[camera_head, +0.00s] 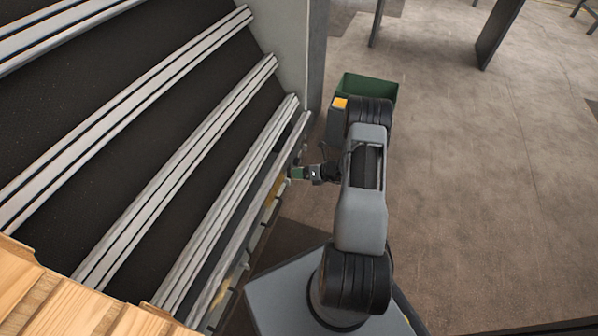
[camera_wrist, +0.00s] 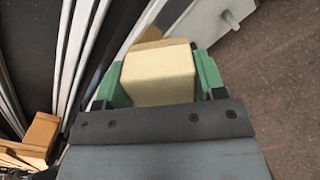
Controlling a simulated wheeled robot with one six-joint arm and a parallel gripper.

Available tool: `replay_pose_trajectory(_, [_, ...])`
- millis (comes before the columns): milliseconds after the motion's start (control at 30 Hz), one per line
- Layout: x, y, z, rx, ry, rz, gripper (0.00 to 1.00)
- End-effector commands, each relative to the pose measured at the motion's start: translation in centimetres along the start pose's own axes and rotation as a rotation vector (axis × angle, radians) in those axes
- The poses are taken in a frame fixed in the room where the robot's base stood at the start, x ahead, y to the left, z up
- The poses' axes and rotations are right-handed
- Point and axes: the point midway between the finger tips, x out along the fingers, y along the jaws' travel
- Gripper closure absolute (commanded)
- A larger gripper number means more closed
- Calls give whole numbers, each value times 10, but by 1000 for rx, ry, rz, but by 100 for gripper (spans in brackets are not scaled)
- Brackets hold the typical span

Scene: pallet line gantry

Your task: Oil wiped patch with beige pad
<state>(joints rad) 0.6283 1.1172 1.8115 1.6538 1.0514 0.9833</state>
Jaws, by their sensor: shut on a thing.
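My gripper (camera_wrist: 160,80) is shut on the beige pad (camera_wrist: 158,72), a pale block held between two green fingers in the wrist view. In the head view my gripper (camera_head: 298,173) is beside the outer side of the conveyor, near its far end. The pad cannot be made out there. A brown edge (camera_wrist: 150,43) shows just beyond the pad, and I cannot tell what it belongs to. The wiped patch cannot be told apart in either view. Whether the pad touches any surface is hidden.
The conveyor (camera_head: 165,140), with paired metal rails and dark gaps, fills the left. A wooden pallet (camera_head: 65,300) lies at its near end. A grey post (camera_head: 300,50) stands behind my gripper. A green bin (camera_head: 370,88) is beyond my arm. Floor on the right is open.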

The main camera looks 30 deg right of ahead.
Motion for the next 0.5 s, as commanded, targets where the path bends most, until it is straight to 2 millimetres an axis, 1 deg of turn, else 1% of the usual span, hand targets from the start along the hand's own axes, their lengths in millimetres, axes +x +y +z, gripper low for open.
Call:
replay_pose_trajectory(333, [-1, 0, 0, -1, 0, 0, 56])
replay_pose_trajectory(500, [-9, 1, 1, 0, 0, 0, 56])
